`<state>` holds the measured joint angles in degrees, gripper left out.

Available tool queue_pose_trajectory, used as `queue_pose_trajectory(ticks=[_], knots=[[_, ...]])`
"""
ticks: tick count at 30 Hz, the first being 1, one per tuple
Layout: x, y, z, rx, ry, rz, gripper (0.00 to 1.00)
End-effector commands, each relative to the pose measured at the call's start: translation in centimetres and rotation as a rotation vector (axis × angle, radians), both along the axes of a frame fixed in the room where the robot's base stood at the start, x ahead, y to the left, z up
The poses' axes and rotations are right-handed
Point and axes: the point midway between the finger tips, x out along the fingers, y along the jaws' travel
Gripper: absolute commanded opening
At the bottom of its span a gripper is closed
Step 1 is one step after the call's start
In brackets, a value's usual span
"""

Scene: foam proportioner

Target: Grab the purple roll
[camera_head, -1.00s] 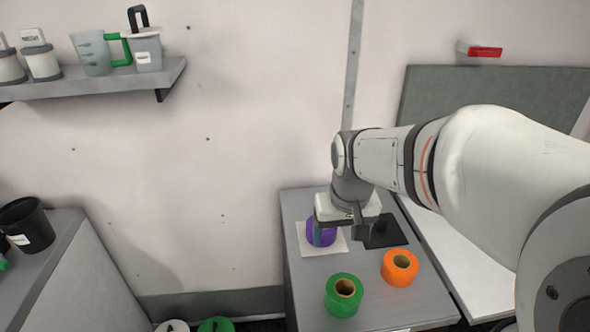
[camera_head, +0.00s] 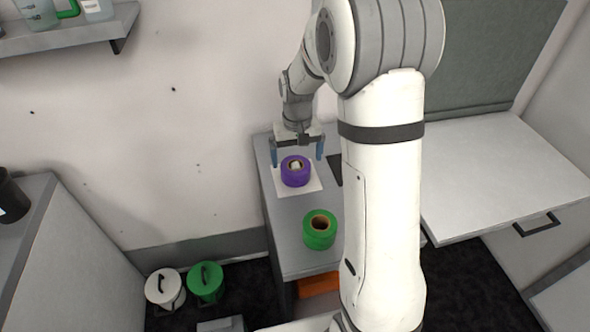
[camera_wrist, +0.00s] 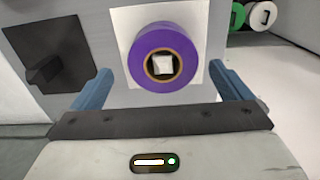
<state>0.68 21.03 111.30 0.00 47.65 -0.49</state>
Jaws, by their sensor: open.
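The purple roll (camera_head: 295,171) stands on a white square (camera_head: 312,178) on the grey bench in the head view. It also shows in the wrist view (camera_wrist: 163,57), with a tan core and something pale inside the hole. My gripper (camera_head: 297,162) is open, with its blue fingers apart and nothing between them. In the wrist view my gripper (camera_wrist: 160,88) has one finger to the left and one to the right of the roll, both clear of it. The head view shows the gripper at the far side of the roll, a little above the bench.
A green roll (camera_head: 319,229) stands nearer on the bench (camera_head: 284,237). A black square with a dark peg (camera_wrist: 45,65) lies beside the white square. My arm hides part of the bench's right side. White and green lidded containers (camera_head: 205,282) stand on the floor at left.

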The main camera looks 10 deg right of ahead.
Motion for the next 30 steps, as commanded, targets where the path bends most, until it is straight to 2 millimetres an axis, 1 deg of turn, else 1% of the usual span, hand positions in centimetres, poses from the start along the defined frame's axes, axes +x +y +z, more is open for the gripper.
queue_pose_trajectory(ticks=[6,8,11,17,30], knots=[[0.0,0.4,-3.2,0.0,0.004,0.0,0.98],[0.0,0.4,-3.8,0.0,0.004,0.0,0.98],[0.1,0.4,-4.3,0.0,0.0,0.001,0.98],[0.1,0.4,-4.3,0.0,0.0,0.001,0.98],[0.1,0.4,-4.3,0.0,0.0,0.002,0.62]])
